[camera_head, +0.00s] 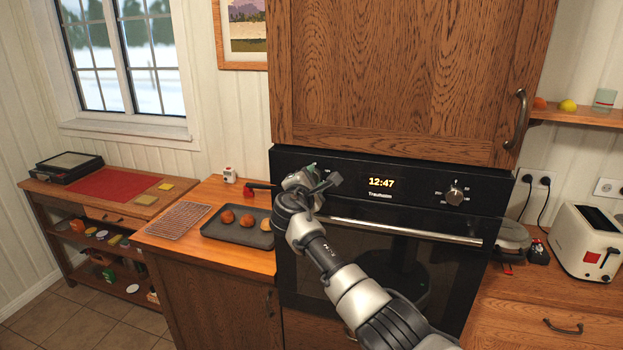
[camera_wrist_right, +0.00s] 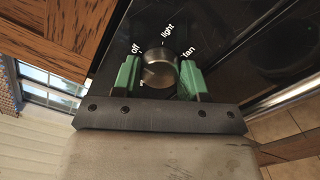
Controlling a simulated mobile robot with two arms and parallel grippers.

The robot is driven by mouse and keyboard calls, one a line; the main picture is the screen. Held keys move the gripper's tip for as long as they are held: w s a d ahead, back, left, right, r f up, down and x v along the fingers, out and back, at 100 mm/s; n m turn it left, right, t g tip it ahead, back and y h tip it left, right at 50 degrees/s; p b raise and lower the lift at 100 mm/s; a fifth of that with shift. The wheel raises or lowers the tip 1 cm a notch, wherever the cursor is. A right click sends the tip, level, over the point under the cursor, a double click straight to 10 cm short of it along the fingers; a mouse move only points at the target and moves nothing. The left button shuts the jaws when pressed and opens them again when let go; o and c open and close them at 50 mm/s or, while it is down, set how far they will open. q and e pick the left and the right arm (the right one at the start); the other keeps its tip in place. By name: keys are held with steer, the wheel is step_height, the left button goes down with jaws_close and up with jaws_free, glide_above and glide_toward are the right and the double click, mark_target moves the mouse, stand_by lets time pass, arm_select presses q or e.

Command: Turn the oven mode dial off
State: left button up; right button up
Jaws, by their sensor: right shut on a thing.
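The oven (camera_head: 420,206) is black, built in under a wooden cabinet, with a lit clock reading 12:47. Its mode dial (camera_wrist_right: 161,66) is a round metal knob, seen in the right wrist view with the words off, light and fan around it. My right gripper (camera_wrist_right: 159,77) has its green fingers on either side of the dial and is shut on it. In the head view my right gripper (camera_head: 312,180) is at the left end of the control panel and hides the dial. I cannot tell which word the dial points to. My left gripper is not in view.
A second knob (camera_head: 455,194) is on the panel's right. The door handle (camera_head: 403,231) runs below the panel. A dark baking tray (camera_head: 228,236) with several round buns and a wire rack (camera_head: 179,220) lie on the left counter. A toaster (camera_head: 583,247) stands at the right.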

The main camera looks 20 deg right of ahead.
steer(key=shift+r, duration=0.15)
steer(key=o, duration=0.9)
steer(key=shift+d, duration=0.1)
steer(key=shift+b+v, duration=1.75)
steer(key=shift+v, duration=3.65)
